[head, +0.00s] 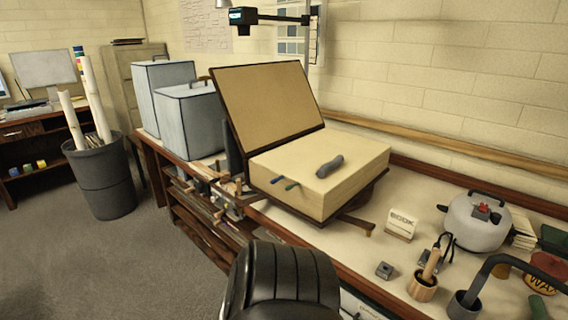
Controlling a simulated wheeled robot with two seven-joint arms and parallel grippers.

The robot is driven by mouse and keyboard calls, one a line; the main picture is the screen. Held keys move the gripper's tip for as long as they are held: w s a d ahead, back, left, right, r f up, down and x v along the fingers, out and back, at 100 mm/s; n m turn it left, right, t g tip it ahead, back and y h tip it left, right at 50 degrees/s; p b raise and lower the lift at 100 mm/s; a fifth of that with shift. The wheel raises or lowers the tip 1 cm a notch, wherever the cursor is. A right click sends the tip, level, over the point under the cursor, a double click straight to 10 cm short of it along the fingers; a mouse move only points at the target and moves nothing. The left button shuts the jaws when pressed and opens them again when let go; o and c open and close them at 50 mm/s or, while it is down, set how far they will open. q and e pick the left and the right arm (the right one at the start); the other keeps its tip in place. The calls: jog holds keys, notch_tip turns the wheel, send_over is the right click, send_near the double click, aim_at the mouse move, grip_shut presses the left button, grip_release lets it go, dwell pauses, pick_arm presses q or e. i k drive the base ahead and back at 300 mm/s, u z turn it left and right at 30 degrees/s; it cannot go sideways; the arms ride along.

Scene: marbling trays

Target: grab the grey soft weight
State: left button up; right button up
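A dark grey, elongated soft weight (330,166) lies on top of a large pale cream block (345,185) on the workbench. It lies at a slant near the middle of the block's top, with nothing covering it. Neither of my grippers shows in the head view.
A tan board with a dark frame (268,108) leans up behind the block. Two grey-blue covered boxes (190,120) stand to its left. A grey lidded pot (476,222), a small sign (401,225) and small tools crowd the bench's right.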

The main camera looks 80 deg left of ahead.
aim_at(322, 170)
jog(key=u, duration=2.05)
